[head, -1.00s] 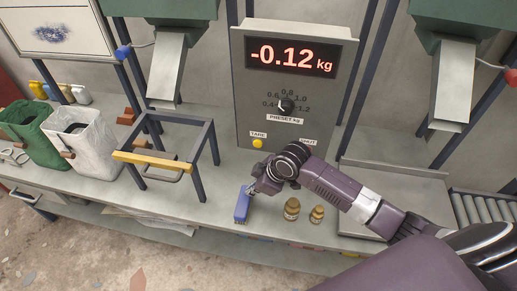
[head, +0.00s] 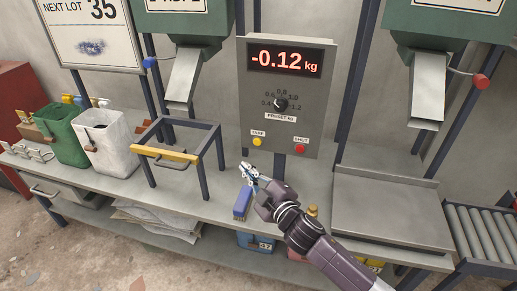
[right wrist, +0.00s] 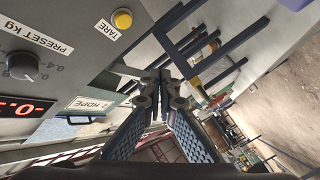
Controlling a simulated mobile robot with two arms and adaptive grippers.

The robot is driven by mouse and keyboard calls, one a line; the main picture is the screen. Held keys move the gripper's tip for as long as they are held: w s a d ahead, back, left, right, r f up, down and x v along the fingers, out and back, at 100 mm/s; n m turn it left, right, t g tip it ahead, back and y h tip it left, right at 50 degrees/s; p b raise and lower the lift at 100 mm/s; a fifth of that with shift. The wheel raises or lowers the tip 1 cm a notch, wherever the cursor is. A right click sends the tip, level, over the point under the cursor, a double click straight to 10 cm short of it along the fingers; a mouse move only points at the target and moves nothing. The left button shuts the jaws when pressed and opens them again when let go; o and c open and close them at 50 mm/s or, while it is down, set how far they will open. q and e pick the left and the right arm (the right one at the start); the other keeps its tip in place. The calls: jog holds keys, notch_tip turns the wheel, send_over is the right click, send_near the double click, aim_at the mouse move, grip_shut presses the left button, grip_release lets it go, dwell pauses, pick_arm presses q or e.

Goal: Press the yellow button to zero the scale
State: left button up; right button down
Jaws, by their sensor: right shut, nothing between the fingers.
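The yellow button (head: 257,142), labelled TARE, sits low on the left of the grey scale panel (head: 320,80). The red display (head: 286,59) reads -0.12 kg. My right gripper (head: 246,170) is shut and empty, below and slightly left of the button and apart from it. In the right wrist view the button (right wrist: 122,19) shows at the top, above and left of the shut fingertips (right wrist: 155,82). My left gripper is not in view.
A red button (head: 300,149) labelled SHUT and a dial (head: 281,104) share the panel. A blue block-like item (head: 242,204) lies on the bench below my gripper. A metal frame with a yellow bar (head: 165,153) stands left. My arm partly hides a brass weight (head: 312,210).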

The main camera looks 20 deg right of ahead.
aim_at(257, 142)
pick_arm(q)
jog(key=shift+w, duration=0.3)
pick_arm(e)
jog(key=shift+w, duration=0.1)
jog(key=shift+d, duration=0.1)
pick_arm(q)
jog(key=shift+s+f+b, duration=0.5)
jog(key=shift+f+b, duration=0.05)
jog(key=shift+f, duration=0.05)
pick_arm(e)
jog(key=w+d, duration=0.4)
jog(key=w, duration=0.3)
jog(key=shift+w+d, duration=0.15)
jog(key=shift+d, duration=0.25)
dwell(0.5)
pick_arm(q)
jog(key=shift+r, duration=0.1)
pick_arm(e)
jog(key=shift+w+d, duration=0.25)
jog(key=shift+w, duration=0.05)
